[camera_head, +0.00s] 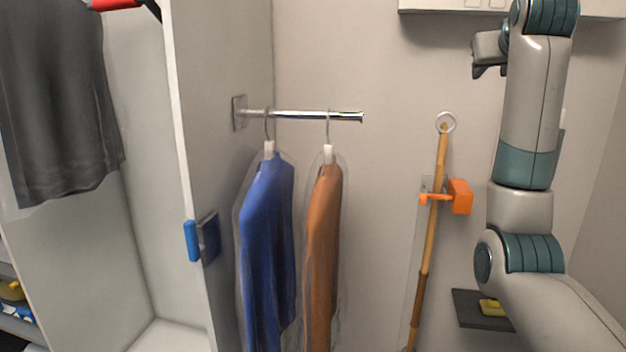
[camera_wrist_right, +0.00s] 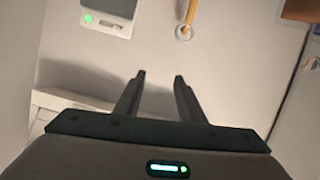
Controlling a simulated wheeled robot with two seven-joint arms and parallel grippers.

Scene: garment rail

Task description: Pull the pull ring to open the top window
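A wooden pole (camera_head: 431,215) leans nearly upright against the wall with a pale metal ring (camera_head: 446,122) at its top. The ring also shows in the right wrist view (camera_wrist_right: 184,33), beyond the fingers. I cannot tell whether this is the pull ring. No top window is clearly in view; only the lower part of a white wall-mounted unit (camera_head: 430,5) shows at the top edge. My right gripper (camera_head: 478,70) is raised above and right of the ring, apart from it. In the wrist view its fingers (camera_wrist_right: 160,76) are apart with nothing between them. My left gripper is out of view.
An orange holder (camera_head: 460,196) on the wall is at the pole. A metal rail (camera_head: 300,115) carries a blue garment (camera_head: 267,220) and an orange garment (camera_head: 323,220) in clear covers. A white cabinet panel (camera_head: 205,90) stands left. The wall between rail and pole is clear.

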